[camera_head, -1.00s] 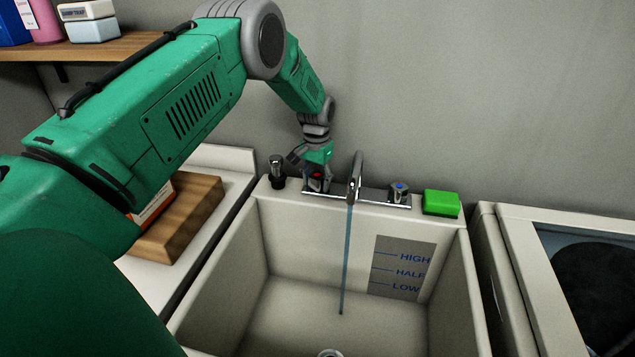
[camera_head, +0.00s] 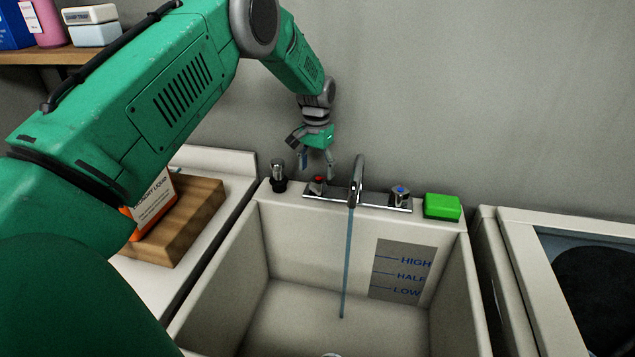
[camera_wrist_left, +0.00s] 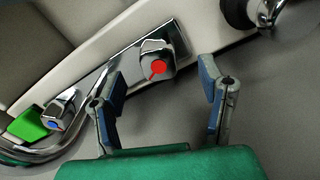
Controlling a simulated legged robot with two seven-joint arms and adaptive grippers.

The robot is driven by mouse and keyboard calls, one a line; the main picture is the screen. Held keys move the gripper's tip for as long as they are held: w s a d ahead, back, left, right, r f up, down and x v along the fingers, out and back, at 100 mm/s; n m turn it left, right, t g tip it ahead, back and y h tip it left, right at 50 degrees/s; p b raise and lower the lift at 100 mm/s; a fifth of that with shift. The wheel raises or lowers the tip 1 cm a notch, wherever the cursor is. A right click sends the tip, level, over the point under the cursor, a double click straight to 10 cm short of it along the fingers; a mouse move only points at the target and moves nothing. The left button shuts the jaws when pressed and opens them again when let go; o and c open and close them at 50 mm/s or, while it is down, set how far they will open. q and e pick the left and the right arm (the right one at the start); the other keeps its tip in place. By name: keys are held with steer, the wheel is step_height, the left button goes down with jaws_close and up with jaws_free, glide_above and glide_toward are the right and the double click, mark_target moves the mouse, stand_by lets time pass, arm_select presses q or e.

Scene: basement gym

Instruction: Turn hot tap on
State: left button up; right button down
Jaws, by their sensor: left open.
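The hot tap (camera_head: 318,184) has a red top and sits at the left end of the chrome tap plate (camera_head: 340,196) on the sink's back rim. It also shows in the left wrist view (camera_wrist_left: 157,68), just beyond my fingertips and between them. My left gripper (camera_head: 317,168) hangs above the hot tap, open and empty; its fingers also show in the left wrist view (camera_wrist_left: 163,80). A curved chrome spout (camera_head: 357,180) stands in the middle with a thin stream of water (camera_head: 346,260) falling into the basin. The cold tap (camera_head: 400,194), topped blue, is at the right. My right gripper is out of view.
The deep sink (camera_head: 290,222) has a level label on its back wall. A green sponge (camera_head: 441,206) lies on the rim at right, and a dark-based chrome fitting (camera_head: 278,174) stands left of the taps. A wooden block (camera_head: 185,225) and box (camera_head: 152,203) sit on the left counter.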

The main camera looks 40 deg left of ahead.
mark_target(317, 179)
arm_select(q)
step_height(317, 179, up, 7)
steer(key=shift+f, duration=0.2)
stand_by(0.4)
